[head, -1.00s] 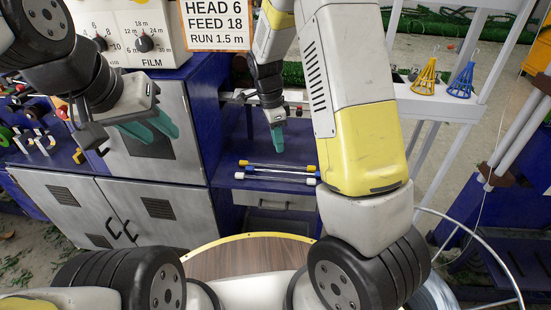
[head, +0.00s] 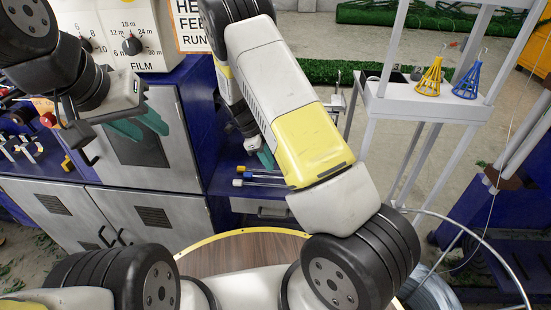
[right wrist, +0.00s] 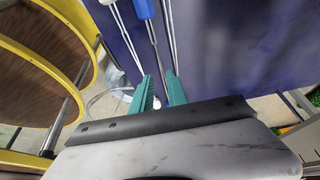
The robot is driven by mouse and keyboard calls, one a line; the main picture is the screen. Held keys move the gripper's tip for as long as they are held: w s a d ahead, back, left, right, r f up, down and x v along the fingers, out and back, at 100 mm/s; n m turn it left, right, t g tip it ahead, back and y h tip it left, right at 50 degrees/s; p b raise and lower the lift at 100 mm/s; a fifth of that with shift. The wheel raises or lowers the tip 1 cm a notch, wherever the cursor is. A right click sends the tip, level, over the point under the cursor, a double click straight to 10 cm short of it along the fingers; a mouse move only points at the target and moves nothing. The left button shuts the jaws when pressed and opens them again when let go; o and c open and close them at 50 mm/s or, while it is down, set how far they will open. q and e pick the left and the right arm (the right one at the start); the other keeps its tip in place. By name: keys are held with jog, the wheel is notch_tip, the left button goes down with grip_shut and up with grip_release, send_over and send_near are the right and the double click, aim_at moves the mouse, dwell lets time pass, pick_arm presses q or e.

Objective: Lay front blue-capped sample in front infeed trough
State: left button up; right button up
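The rod-like samples lie on the blue shelf (head: 226,200) in the head view, with yellow (head: 241,168), blue (head: 239,176) and white (head: 237,183) left ends showing; my right arm hides their right parts. In the right wrist view a blue cap (right wrist: 144,8) tops a thin rod that runs down toward the fingers. My right gripper (right wrist: 161,76) has its fingers apart, with the rod's line between them; contact cannot be told. In the head view that gripper (head: 266,158) is mostly hidden behind my arm. My left gripper (head: 143,124) is open and empty. I cannot make out the front infeed trough.
A machine with a dial (head: 132,44) and grey cabinet doors (head: 150,215) stands at the left. A white rack (head: 415,108) holds a yellow cone (head: 429,78) and a blue cone (head: 466,82) at the right. A round wooden top (head: 235,258) is in front.

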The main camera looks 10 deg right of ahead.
aim_at(279, 177)
jog(key=x, duration=0.6)
jog(key=shift+d+f, duration=0.2)
jog(key=shift+d, duration=0.2)
grip_shut()
